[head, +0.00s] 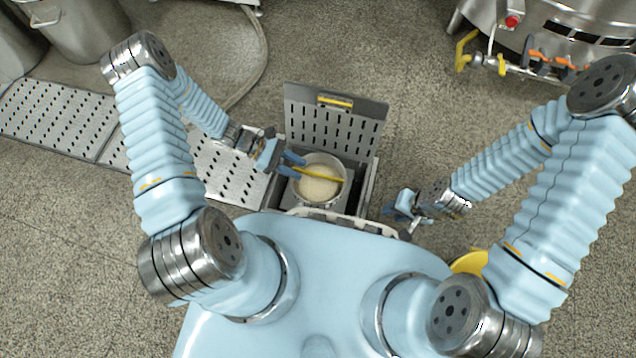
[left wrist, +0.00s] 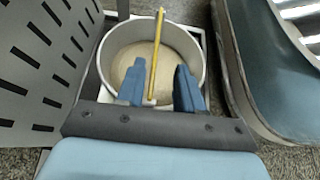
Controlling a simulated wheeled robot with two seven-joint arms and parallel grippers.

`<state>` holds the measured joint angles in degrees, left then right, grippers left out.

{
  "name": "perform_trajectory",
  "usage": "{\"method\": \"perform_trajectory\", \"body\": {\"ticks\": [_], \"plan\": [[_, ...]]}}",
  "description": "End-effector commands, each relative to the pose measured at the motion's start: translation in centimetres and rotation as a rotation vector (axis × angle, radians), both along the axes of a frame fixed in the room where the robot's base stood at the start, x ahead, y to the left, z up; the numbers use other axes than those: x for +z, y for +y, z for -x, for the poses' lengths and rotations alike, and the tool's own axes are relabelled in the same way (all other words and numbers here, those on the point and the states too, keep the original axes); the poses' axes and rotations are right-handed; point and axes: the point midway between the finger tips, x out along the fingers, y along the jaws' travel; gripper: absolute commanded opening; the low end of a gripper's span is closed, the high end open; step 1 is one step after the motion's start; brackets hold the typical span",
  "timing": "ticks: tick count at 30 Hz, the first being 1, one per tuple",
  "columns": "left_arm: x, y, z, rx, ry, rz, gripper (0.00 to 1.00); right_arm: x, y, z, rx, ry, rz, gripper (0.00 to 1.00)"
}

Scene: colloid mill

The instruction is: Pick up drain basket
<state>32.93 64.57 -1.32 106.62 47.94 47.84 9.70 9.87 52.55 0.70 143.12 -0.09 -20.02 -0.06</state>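The drain basket (head: 317,188) is a round, light metal bucket sitting in the open floor drain. Its inside shows tan, and a thin yellow bar handle (head: 322,177) crosses its top. The basket's rim (left wrist: 202,62) and the yellow handle (left wrist: 155,50) also show in the left wrist view. My left gripper (head: 293,165) is over the basket's left rim. In the left wrist view its blue fingers (left wrist: 159,88) are spread, with the handle running between them and gaps on both sides. My right gripper (head: 402,206) is right of the drain, away from the basket; its fingers are too small to judge.
A perforated drain cover (head: 333,116) stands raised behind the opening. Perforated floor plates (head: 60,115) run left. Large steel vessels stand at the upper left and the upper right, the right one with yellow and orange valve handles. A yellow object (head: 470,263) is partly hidden by my right arm.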

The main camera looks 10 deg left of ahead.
Motion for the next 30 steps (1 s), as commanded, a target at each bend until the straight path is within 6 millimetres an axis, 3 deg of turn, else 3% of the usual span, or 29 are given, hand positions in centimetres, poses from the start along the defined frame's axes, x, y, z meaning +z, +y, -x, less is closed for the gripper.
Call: {"method": "perform_trajectory", "body": {"ticks": [12, 19, 26, 30], "plan": [[-2.5, -4.5, -0.5, -0.004, 0.000, 0.000, 0.36, -1.3, 0.0, -0.1, -0.002, -0.002, 0.000, 0.33], [-2.5, -4.8, -0.6, -0.003, -0.001, -0.001, 0.36, -1.2, 0.0, -0.1, -0.002, -0.003, 0.001, 0.33], [-2.5, -4.7, -0.6, -0.003, -0.001, -0.001, 0.01, -1.2, 0.0, -0.1, -0.002, -0.002, 0.000, 0.33], [-2.5, -4.7, -0.6, -0.003, -0.001, -0.001, 0.00, -1.2, 0.0, -0.1, -0.002, -0.002, 0.000, 0.33]]}}
